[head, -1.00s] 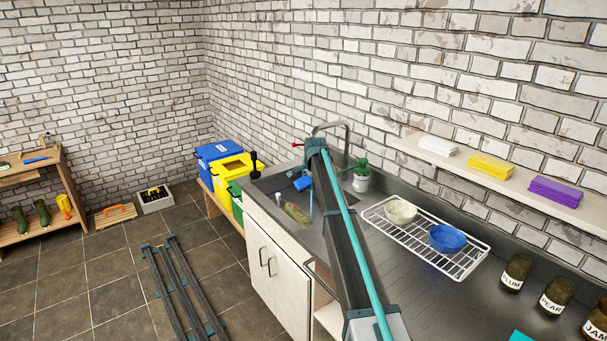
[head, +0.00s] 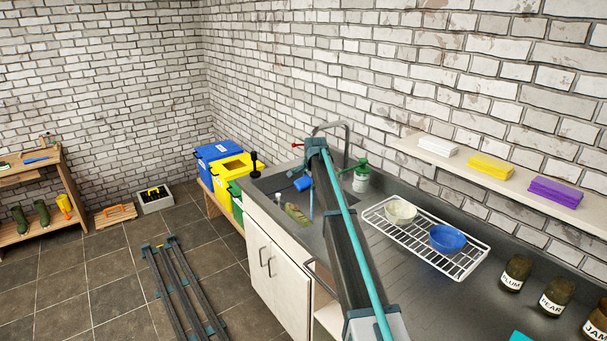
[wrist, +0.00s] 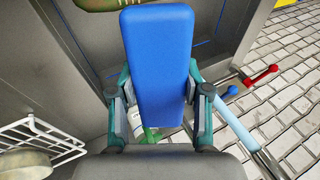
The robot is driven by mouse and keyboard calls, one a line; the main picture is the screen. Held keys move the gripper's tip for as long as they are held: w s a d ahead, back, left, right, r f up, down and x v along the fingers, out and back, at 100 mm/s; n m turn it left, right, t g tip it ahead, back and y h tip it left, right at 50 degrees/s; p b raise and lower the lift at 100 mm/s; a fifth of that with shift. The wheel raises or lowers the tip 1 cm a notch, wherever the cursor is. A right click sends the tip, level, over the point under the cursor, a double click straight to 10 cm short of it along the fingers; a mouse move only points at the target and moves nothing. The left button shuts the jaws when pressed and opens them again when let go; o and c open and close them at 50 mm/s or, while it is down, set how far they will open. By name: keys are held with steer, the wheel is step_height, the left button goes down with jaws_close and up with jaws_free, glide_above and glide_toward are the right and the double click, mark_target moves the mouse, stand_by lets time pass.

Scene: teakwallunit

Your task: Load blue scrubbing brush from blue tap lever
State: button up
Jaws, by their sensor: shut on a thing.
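The blue scrubbing brush (wrist: 160,40) shows in the wrist view as a long blue block between the two fingers. My gripper (wrist: 160,78) is shut on it. In the head view a blue piece (head: 303,183), which looks like the brush, is over the sink beside the end of my arm; my fingers are hard to make out there. The red tap lever (wrist: 262,75) is further right. In the head view the tap (head: 347,130) stands behind my arm, and I cannot make out the blue lever.
A green-topped bottle (head: 361,177) stands right of my arm. A wire rack (head: 468,264) with a cream bowl (head: 400,212) and a blue bowl (head: 447,238) is further right. A mottled green item (head: 297,214) lies near the sink's front. Blue and yellow bins (head: 231,168) stand left.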

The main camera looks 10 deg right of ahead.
steer(key=s+r, duration=0.2)
steer(key=s+r+p, duration=0.1)
steer(key=s, duration=0.1)
steer(key=shift+s+d+r, duration=0.1)
steer(key=shift+s+r, duration=0.2)
steer(key=shift+r, duration=0.1)
stand_by(0.5)
